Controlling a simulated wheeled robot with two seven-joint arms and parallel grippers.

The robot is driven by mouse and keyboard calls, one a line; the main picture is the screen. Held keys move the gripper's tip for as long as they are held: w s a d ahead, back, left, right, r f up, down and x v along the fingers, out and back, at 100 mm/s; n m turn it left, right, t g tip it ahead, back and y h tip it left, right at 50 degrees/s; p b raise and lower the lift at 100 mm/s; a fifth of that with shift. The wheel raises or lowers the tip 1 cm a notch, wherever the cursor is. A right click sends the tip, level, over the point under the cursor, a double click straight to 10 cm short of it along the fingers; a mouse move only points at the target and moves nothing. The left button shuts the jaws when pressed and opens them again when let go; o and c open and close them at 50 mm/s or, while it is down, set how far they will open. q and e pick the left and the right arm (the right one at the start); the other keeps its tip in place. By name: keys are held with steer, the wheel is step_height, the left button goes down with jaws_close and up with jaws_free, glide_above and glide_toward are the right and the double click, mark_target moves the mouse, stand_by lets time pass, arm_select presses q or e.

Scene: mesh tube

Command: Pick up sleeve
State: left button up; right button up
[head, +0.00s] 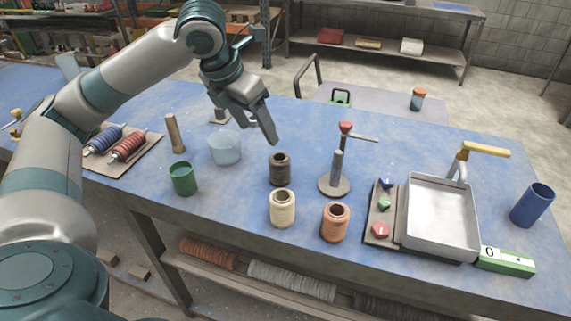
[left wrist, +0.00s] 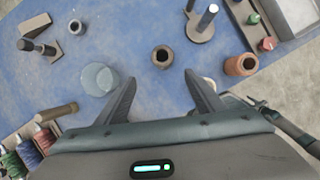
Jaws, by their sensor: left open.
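Several short hollow sleeves stand upright on the blue table: a dark brown one (head: 280,169), a cream one (head: 282,208) and an orange-brown one (head: 335,222). I cannot tell which is the task's sleeve. My left gripper (head: 266,133) is open and empty, above the table behind the dark sleeve. In the left wrist view the dark sleeve (left wrist: 162,58) shows just beyond and between the open fingertips (left wrist: 160,78), apart from them. The orange-brown sleeve (left wrist: 241,66) is to the right there; the cream one is mostly hidden behind a finger. My right gripper is not seen.
An upright post on a round base (head: 335,175) stands right of the dark sleeve. A translucent cup (head: 225,148) and green cup (head: 184,179) stand left. A metal tray (head: 440,250), a blue cup (head: 532,205) and a spool board (head: 122,165) are farther out.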

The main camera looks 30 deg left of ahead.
mark_target(273, 159)
arm_select(q)
steer(key=p+x, duration=0.1)
steer(key=x, duration=0.9)
steer(key=shift+d+f, duration=0.1)
steer(key=shift+f, duration=0.25)
steer(key=shift+w+f, duration=0.25)
steer(key=shift+f, duration=0.3)
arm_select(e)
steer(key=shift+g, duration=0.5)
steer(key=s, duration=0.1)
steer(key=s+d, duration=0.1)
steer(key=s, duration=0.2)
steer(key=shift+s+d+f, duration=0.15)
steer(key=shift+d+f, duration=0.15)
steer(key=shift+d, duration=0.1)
arm_select(q)
steer(key=shift+d+f, duration=0.1)
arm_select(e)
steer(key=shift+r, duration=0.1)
